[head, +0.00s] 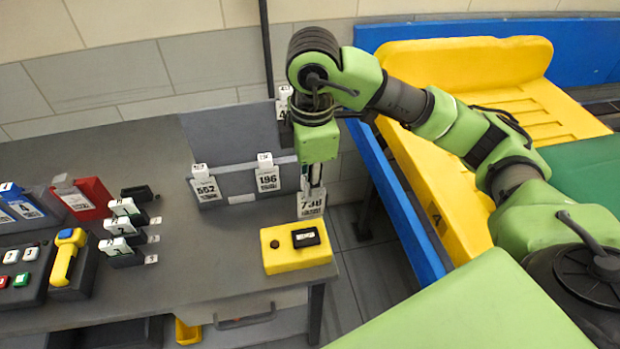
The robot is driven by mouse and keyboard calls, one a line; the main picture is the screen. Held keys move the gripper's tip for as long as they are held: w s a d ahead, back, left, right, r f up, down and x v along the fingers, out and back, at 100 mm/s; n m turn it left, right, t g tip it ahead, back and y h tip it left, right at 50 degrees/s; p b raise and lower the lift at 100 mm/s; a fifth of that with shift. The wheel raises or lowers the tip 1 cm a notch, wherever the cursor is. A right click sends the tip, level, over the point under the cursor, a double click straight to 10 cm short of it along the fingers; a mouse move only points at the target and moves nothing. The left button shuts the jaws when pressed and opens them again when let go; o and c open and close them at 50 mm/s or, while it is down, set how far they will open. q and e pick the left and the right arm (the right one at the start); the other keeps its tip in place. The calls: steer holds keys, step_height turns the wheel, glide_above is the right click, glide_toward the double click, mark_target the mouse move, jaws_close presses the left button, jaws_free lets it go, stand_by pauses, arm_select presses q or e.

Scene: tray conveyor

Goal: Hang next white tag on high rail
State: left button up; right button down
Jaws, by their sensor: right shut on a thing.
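My right gripper (314,180) is shut on a white tag (311,204) printed 738. The tag hangs upright below the fingers, to the right of the grey rack and above the back of the yellow box. Two white tags hang on the rack's lower rail: one printed 552 (206,188) and one printed 196 (268,179). Another white tag (283,108) hangs at the right end of the taller grey panel (230,132); my gripper's body partly hides it. My left gripper is not in view.
A yellow box (280,257) with a dark display stands at the table's right corner. Red holder (83,199), blue holders (20,203), small green-and-white items (122,227) and a yellow handheld device (66,258) fill the left. The middle of the grey table (200,270) is clear.

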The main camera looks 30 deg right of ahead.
steer(key=shift+r+p, duration=2.5)
steer(key=shift+r, duration=0.8)
